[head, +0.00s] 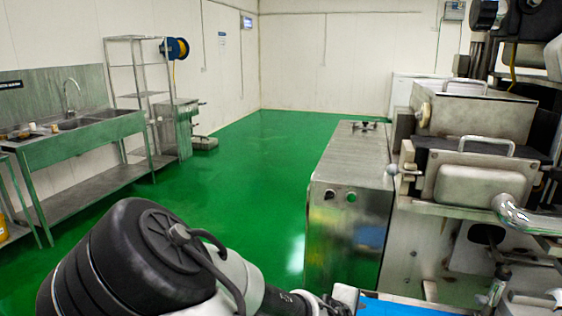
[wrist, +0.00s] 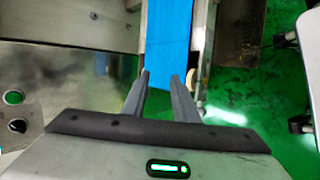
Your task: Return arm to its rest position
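My arm (head: 135,255) reaches in from the bottom left of the head view, with its end cut off at the bottom edge. In the wrist view my gripper (wrist: 160,76) shows two dark fingers with a gap between their tips. Nothing is held between them. Beyond the fingertips lies a blue conveyor belt (wrist: 168,45). A piece of the belt also shows at the bottom of the head view (head: 400,306). The encrusting machine (head: 470,185) stands at the right of the head view, close to the arm's end.
A steel cabinet (head: 350,185) with a green button (head: 351,197) stands left of the machine. The button also shows in the wrist view (wrist: 13,97). A sink bench (head: 85,135) and shelf rack (head: 140,95) line the left wall. The green floor (head: 250,170) between is clear.

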